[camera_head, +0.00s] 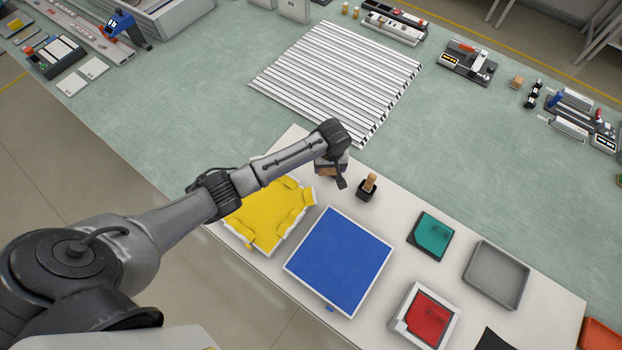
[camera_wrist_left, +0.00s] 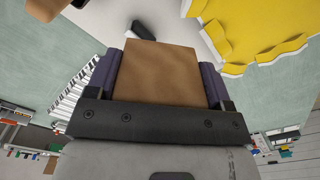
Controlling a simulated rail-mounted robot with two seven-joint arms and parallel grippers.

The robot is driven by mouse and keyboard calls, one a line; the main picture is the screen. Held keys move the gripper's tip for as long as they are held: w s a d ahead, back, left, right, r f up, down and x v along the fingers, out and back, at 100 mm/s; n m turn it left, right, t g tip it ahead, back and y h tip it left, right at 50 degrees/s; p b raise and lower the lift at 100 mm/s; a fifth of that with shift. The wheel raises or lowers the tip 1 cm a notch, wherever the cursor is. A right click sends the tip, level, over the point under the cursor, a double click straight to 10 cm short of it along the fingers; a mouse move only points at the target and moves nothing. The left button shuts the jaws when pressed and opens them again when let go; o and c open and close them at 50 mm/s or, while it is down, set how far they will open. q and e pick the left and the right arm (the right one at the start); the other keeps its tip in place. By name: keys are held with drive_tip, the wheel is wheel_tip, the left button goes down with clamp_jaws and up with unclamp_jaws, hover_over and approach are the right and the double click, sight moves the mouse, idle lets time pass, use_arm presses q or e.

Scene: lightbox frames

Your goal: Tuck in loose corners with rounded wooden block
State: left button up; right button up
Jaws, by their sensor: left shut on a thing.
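My left gripper (camera_head: 333,172) is shut on a brown wooden block (camera_wrist_left: 160,72), which fills the space between its fingers in the left wrist view. In the head view the block is mostly hidden by the gripper. The gripper is above the white work surface, just right of the upper corner of a yellow fabric panel (camera_head: 262,222). The yellow fabric has raised, wavy flaps along its edges and corners; it also shows in the left wrist view (camera_wrist_left: 240,30). A blue framed panel (camera_head: 340,255) lies flat beside it, its fabric smooth. My right gripper is not in view.
A wooden piece stands in a small black holder (camera_head: 365,193) close right of the gripper. A teal pad (camera_head: 433,233), grey tray (camera_head: 496,275) and red framed piece (camera_head: 427,315) lie further right. White strips (camera_head: 335,75) lie behind on the green bench.

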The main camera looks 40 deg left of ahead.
use_arm(q)
drive_tip(key=shift+n, duration=0.6)
drive_tip(key=s+a+f+b, duration=0.1)
drive_tip(key=f, duration=0.3)
drive_tip(key=s+a+f+b, duration=0.1)
drive_tip(key=s+f, duration=0.1)
drive_tip(key=f, duration=0.2)
drive_tip(key=s+a+f+b, duration=0.1)
drive_tip(key=s+f, duration=0.1)
drive_tip(key=f, duration=0.2)
drive_tip(key=shift+s+f+b, duration=0.2)
drive_tip(key=shift+f+b, duration=0.05)
drive_tip(key=shift+b, duration=0.15)
drive_tip(key=shift+f+b, duration=0.9)
drive_tip(key=shift+b, duration=0.1)
drive_tip(key=shift+f+b, duration=0.3)
drive_tip(key=shift+f, duration=0.3)
drive_tip(key=shift+s+f+p, duration=0.1)
drive_tip(key=shift+f+p, duration=0.05)
drive_tip(key=shift+p, duration=0.15)
idle(0.8)
idle(0.4)
